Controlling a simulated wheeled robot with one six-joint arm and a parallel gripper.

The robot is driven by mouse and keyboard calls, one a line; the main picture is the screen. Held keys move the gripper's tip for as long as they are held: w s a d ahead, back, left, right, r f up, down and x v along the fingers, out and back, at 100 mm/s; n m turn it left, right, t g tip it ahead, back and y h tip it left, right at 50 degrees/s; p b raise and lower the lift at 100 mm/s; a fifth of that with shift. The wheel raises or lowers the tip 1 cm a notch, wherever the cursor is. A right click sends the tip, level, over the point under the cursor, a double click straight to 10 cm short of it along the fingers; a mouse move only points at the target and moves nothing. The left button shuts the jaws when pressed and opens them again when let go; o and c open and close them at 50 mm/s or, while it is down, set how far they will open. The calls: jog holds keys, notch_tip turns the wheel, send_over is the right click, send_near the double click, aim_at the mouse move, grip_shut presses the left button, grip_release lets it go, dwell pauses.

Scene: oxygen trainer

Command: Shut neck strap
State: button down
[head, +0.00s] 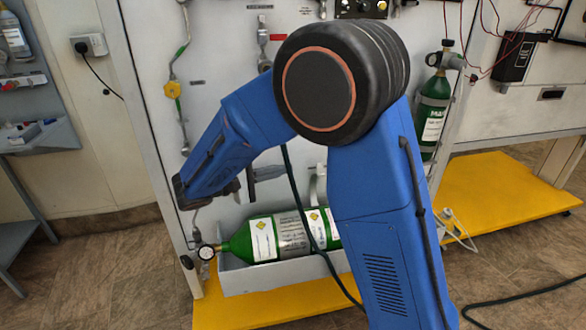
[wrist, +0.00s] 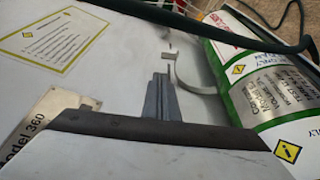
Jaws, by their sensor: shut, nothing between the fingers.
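A green oxygen cylinder (head: 265,239) with white and silver labels lies on its side in a grey tray low on the panel. Its labelled body is at the right in the wrist view (wrist: 265,95). A pale curved strap (head: 319,186) stands up above the cylinder, apparently open. In the wrist view the curved strap (wrist: 203,89) arches beside the cylinder, its end near my fingertips. I cannot tell for certain that it is the neck strap. My gripper (wrist: 161,76) is shut and empty, just left of the strap. My arm hides part of the cylinder in the head view.
A gauge (head: 206,252) is at the cylinder's left end. A dark green hose (head: 300,205) hangs in front of the cylinder and crosses the top right of the wrist view. A second green cylinder (head: 432,115) stands upright at right. The yellow base (head: 275,306) extends below the tray.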

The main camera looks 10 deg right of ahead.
jog(key=x, duration=0.9)
